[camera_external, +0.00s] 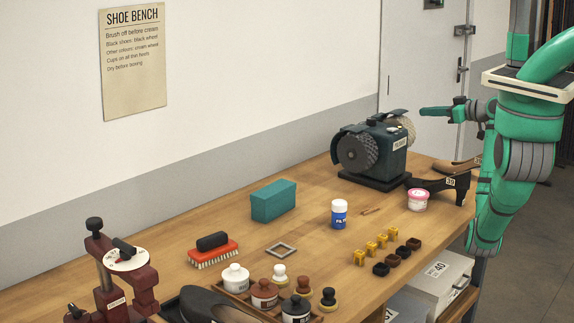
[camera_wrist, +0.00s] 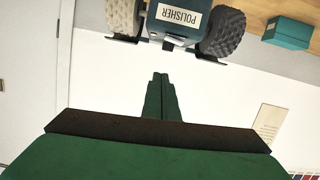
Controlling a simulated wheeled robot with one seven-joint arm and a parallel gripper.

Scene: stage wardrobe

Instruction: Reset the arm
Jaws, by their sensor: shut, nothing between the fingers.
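My green arm stands at the right of the external view. My gripper (camera_external: 437,111) points left, above the far right end of the bench (camera_external: 220,234), just above and right of the polisher. In the wrist view my gripper (camera_wrist: 160,77) shows its two fingers together, with nothing between them. The polisher (camera_external: 377,150) is a dark machine with two wheels. It also shows in the wrist view (camera_wrist: 180,18), upside down at the top. My gripper looks apart from it.
A teal block (camera_external: 280,200), a blue-and-white bottle (camera_external: 339,213), a red brush (camera_external: 213,251) and polish jars stand further left. A door (camera_external: 420,60) is behind my gripper. The air above the bench's middle is clear.

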